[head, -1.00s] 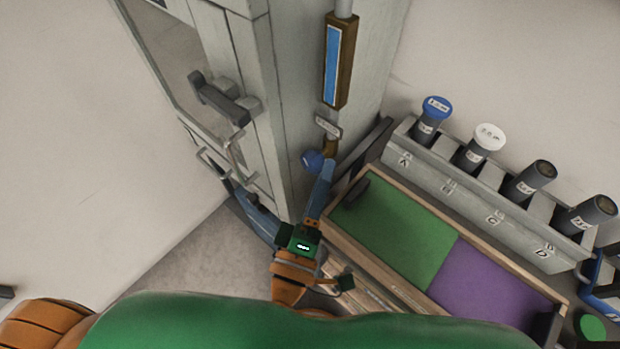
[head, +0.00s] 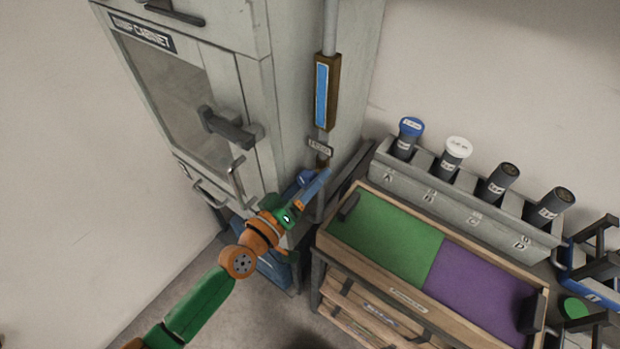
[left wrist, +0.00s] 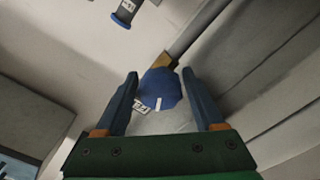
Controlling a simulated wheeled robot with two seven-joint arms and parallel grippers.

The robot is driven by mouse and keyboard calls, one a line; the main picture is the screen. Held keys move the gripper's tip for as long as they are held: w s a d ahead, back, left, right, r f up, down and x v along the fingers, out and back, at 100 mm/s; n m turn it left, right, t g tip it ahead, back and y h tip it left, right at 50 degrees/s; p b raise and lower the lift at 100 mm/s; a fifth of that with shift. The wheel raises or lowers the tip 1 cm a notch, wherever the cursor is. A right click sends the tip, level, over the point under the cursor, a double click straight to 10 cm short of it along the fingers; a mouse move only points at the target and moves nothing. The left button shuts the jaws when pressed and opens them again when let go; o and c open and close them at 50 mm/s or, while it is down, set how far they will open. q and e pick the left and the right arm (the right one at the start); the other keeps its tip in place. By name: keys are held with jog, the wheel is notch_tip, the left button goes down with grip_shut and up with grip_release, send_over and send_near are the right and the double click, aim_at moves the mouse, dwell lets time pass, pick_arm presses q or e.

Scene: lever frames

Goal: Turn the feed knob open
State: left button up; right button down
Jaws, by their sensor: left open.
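The feed knob is a blue round knob (head: 305,178) low on the side of the grey cabinet, below a small label plate (head: 319,147). In the left wrist view the blue knob (left wrist: 160,90) shows a white mark on its face. My left gripper (head: 316,180) is at the knob and partly hides it in the head view. In the left wrist view the left gripper (left wrist: 160,76) is open, with one blue finger on each side of the knob. Small gaps seem to show beside it; contact is unclear. My right gripper is in neither view.
The grey cabinet (head: 258,95) has a dark lever handle (head: 228,128) and metal pulls. A blue-windowed gauge (head: 322,92) sits on the pipe above the knob. Right of it stand a bench with a green and purple mat (head: 385,235) and a rack (head: 440,200) of capped tubes.

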pick_arm(q)
jog(key=c, duration=1.1)
jog(key=shift+n, duration=0.4)
jog(key=shift+d+n, duration=0.1)
jog(key=shift+n, duration=2.6)
jog(key=o, duration=1.1)
